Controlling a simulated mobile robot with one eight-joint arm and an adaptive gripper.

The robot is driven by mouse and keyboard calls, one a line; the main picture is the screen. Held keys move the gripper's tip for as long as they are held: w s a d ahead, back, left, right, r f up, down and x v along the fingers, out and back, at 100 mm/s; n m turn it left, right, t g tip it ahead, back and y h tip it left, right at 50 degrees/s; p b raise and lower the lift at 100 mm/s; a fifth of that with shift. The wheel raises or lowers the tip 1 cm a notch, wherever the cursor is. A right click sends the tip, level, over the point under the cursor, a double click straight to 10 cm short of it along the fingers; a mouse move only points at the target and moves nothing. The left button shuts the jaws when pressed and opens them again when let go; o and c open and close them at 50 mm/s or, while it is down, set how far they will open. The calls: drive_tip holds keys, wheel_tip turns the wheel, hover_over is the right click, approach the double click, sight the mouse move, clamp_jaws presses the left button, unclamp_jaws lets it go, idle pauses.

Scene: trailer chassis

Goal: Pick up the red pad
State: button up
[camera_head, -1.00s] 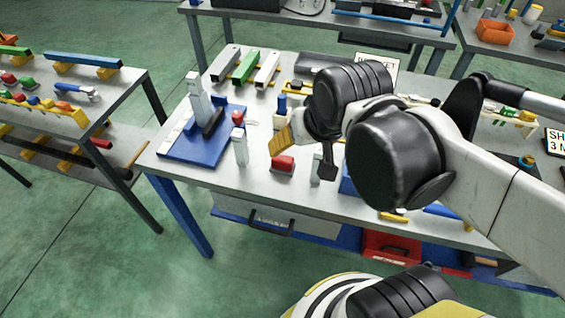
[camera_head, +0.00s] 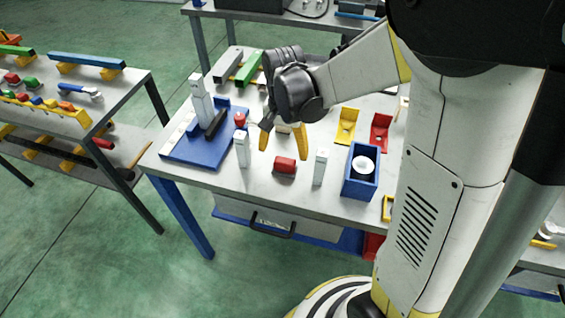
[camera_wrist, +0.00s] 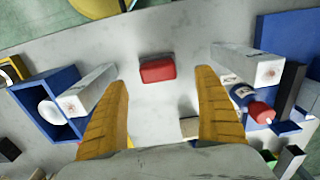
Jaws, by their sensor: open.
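The red pad (camera_head: 285,165), a small rounded block, lies on the grey workbench (camera_head: 215,185) near its front edge. In the wrist view the red pad (camera_wrist: 157,69) is between and just beyond the tips of two yellow fingers. My gripper (camera_head: 284,155) is open and empty, pointing down just behind and above the pad. The gripper (camera_wrist: 163,76) has its fingers spread wide in the wrist view, with the pad clear of both. No contact with the pad shows.
White upright posts stand left (camera_head: 242,150) and right (camera_head: 320,167) of the pad. A blue box (camera_head: 361,185) with a white round part is further right. A blue fixture (camera_head: 200,150) is at left. Yellow (camera_head: 346,128) and red (camera_head: 380,135) brackets lie behind.

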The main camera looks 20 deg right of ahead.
sight(285, 160)
drive_tip(key=f+b, duration=0.3)
drive_tip(key=f, duration=0.3)
drive_tip(key=shift+d+f, duration=0.15)
drive_tip(key=shift+d, duration=0.05)
drive_tip(key=c, duration=1.4)
wheel_tip(285, 160, up, 10)
drive_tip(key=p, duration=0.4)
drive_tip(key=shift+c, duration=0.2)
